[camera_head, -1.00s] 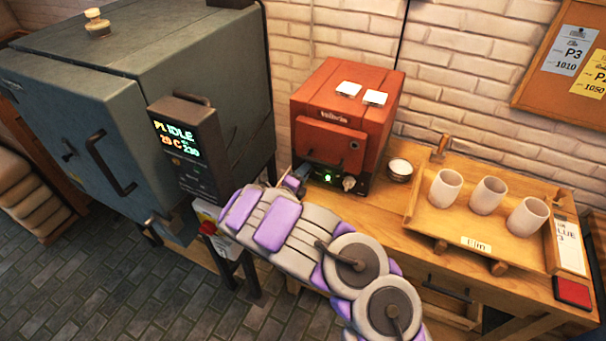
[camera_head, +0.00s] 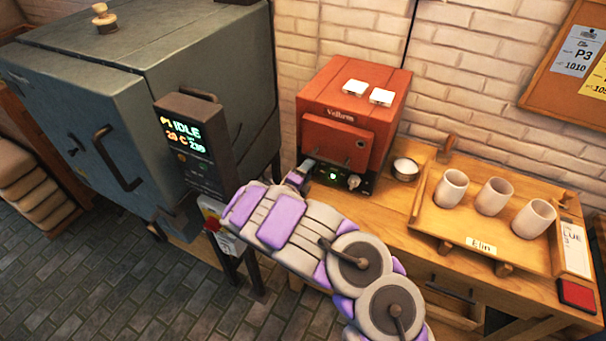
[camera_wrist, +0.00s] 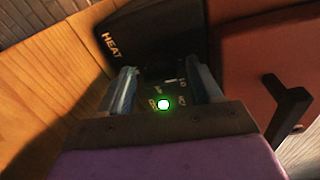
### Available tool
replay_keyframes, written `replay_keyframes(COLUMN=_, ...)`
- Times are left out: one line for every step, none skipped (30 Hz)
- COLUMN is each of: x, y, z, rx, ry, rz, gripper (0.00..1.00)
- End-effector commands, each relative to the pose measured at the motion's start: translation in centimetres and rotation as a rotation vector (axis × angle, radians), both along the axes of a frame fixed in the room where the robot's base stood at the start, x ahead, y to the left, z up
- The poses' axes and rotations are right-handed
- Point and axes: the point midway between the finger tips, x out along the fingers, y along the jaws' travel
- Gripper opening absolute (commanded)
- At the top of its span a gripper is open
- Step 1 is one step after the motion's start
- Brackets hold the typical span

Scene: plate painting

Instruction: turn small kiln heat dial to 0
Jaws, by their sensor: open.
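The small kiln (camera_head: 340,137) is a red box on the wooden table, with a dark control panel along its lower front. Its pale round dial (camera_head: 354,181) sits at the right of that panel, beside a green light (camera_head: 333,177). My gripper (camera_head: 306,167) is at the left end of the panel, left of the dial and apart from it. In the wrist view my gripper (camera_wrist: 163,88) is open, with the green light (camera_wrist: 163,104) and small switch markings between its fingers. A HEAT label (camera_wrist: 111,46) shows beyond the left finger; I cannot make out the dial there.
A large grey kiln (camera_head: 75,125) with a lit display (camera_head: 186,133) stands left of my arm. A small bowl (camera_head: 405,170) is right of the small kiln. A wooden tray (camera_head: 425,215) holds three cups. The kiln door handle (camera_wrist: 286,105) juts out near my gripper.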

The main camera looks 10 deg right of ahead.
Motion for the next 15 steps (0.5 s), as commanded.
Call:
replay_keyframes(x=-0.1, y=0.1, z=0.0, rx=-0.001, ry=0.000, rz=0.001, gripper=0.64)
replay_keyframes(x=-0.2, y=0.2, z=0.0, rx=-0.001, ry=0.000, rz=0.001, gripper=0.64)
replay_keyframes(x=-0.5, y=0.5, z=0.1, rx=-0.001, ry=0.002, rz=0.002, gripper=0.64)
replay_keyframes(x=-0.7, y=0.7, z=0.1, rx=-0.001, ry=0.002, rz=0.002, gripper=0.64)
replay_keyframes(x=-1.0, y=1.0, z=0.2, rx=-0.002, ry=0.002, rz=0.002, gripper=0.64)
replay_keyframes(x=-1.4, y=1.4, z=0.3, rx=-0.003, ry=0.003, rz=0.003, gripper=0.64)
replay_keyframes(x=-1.8, y=1.7, z=0.3, rx=-0.003, ry=0.002, rz=0.003, gripper=0.64)
replay_keyframes(x=-2.3, y=2.2, z=0.4, rx=-0.002, ry=0.001, rz=0.005, gripper=0.64)
replay_keyframes(x=-2.9, y=2.7, z=0.5, rx=-0.002, ry=0.001, rz=0.004, gripper=0.64)
replay_keyframes(x=-3.4, y=3.2, z=0.5, rx=-0.002, ry=0.002, rz=0.006, gripper=0.64)
replay_keyframes(x=-3.9, y=3.6, z=0.6, rx=-0.003, ry=0.002, rz=0.005, gripper=0.64)
replay_keyframes(x=-4.6, y=4.2, z=0.7, rx=-0.005, ry=0.001, rz=0.006, gripper=0.64)
replay_keyframes(x=-5.1, y=4.6, z=0.7, rx=-0.004, ry=0.002, rz=0.006, gripper=0.64)
replay_keyframes(x=-5.6, y=4.9, z=0.7, rx=-0.004, ry=0.002, rz=0.006, gripper=0.64)
replay_keyframes(x=-6.2, y=5.5, z=0.8, rx=-0.005, ry=0.003, rz=0.006, gripper=0.64)
